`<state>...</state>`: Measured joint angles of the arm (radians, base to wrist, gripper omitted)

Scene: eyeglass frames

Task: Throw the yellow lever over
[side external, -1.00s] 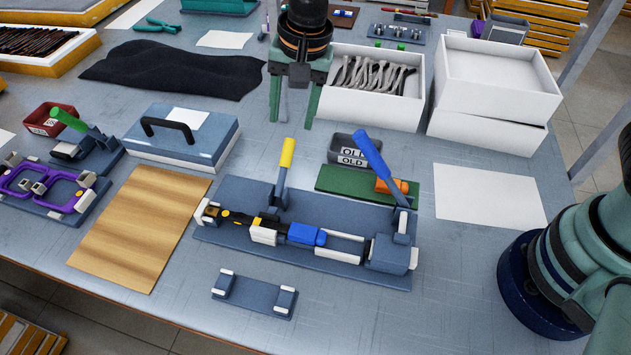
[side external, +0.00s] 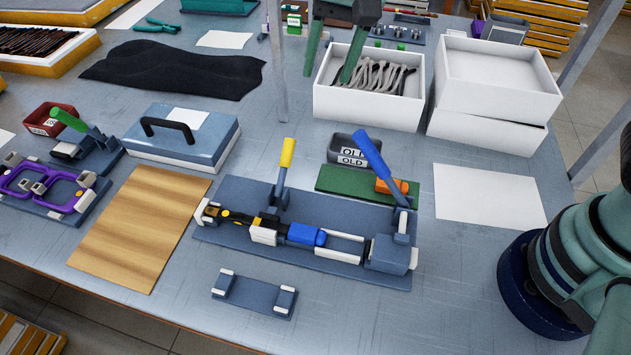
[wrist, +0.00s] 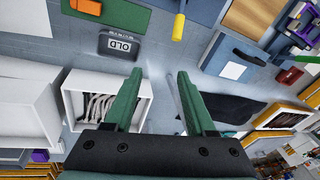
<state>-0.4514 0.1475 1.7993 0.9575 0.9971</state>
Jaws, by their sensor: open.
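The yellow lever (side external: 287,153) stands nearly upright at the back edge of the blue-grey fixture (side external: 235,192), its yellow grip at the top. In the wrist view the yellow grip (wrist: 179,26) shows at the top, beyond my fingertips. A blue lever (side external: 372,158) leans up and left at the fixture's right end. My gripper (side external: 330,72) is open and empty, its green fingers pointing down behind the lever, near the white box of metal parts. In the wrist view my gripper (wrist: 157,82) has its two fingers spread apart, touching nothing.
A grey bin labelled OLD (side external: 350,147) and a green board (side external: 345,187) lie behind the fixture. A white box (side external: 330,96) holds metal parts. A blue case (side external: 185,139) with a black handle lies left, beside a wooden board (side external: 140,225). A small blue-grey stand (side external: 253,294) sits in front.

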